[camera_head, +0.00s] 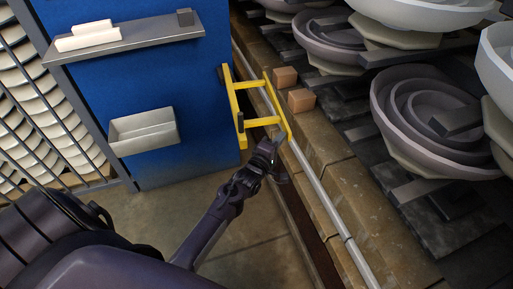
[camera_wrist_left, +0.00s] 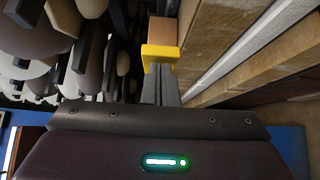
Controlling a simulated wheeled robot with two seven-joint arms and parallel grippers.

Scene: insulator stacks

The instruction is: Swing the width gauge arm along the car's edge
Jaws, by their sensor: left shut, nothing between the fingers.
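The yellow width gauge arm (camera_head: 261,121) is a ladder-like frame fixed to the side of the blue cabinet. It reaches right to the edge of the car (camera_head: 337,164), a brick deck carrying grey stacks. My left gripper (camera_head: 277,144) is shut and empty at the near outer end of the gauge arm. In the left wrist view my shut fingers (camera_wrist_left: 160,86) point at a yellow end of the gauge arm (camera_wrist_left: 160,53). They look very close to it or touching; I cannot tell which. My right gripper is not in view.
The blue cabinet (camera_head: 190,85) carries a grey shelf (camera_head: 130,38) and a grey bin (camera_head: 144,131). Two small orange-brown blocks (camera_head: 301,100) sit on the car's edge beside the gauge arm. A pale rail (camera_head: 325,205) runs along the car. Nested grey bowl-like insulators (camera_head: 430,108) stand at right.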

